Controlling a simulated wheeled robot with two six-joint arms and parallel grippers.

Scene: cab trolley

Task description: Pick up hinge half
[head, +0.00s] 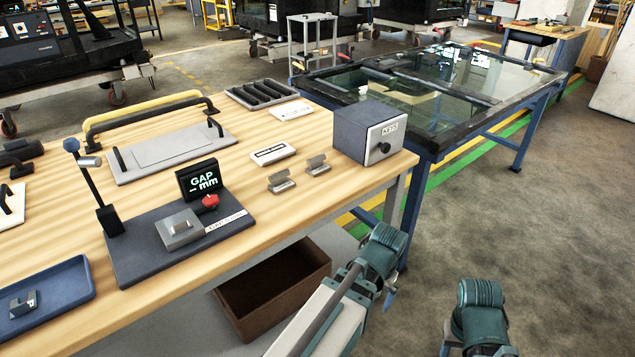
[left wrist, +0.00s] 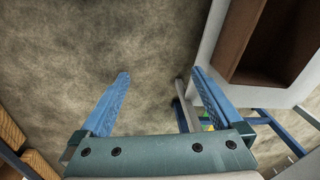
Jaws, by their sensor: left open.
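Two small grey metal hinge halves lie apart on the wooden bench: one hinge half (head: 281,182) and another just right of it (head: 318,166). A similar small grey piece (head: 22,304) lies in the blue tray (head: 72,283) at the lower left. My left gripper (left wrist: 161,76) is open and empty in the left wrist view, with bare floor between its fingers. In the head view, its arm hangs off the bench's front edge, right of and lower than the hinge halves. My right arm shows at the lower right; its jaws are not visible.
A grey box with a black knob (head: 367,132) stands right of the hinge halves. A dark fixture (head: 140,260) with a gap display is to the left. A brown bin (head: 262,305) sits below the bench edge. A glass-topped table (head: 430,80) stands behind.

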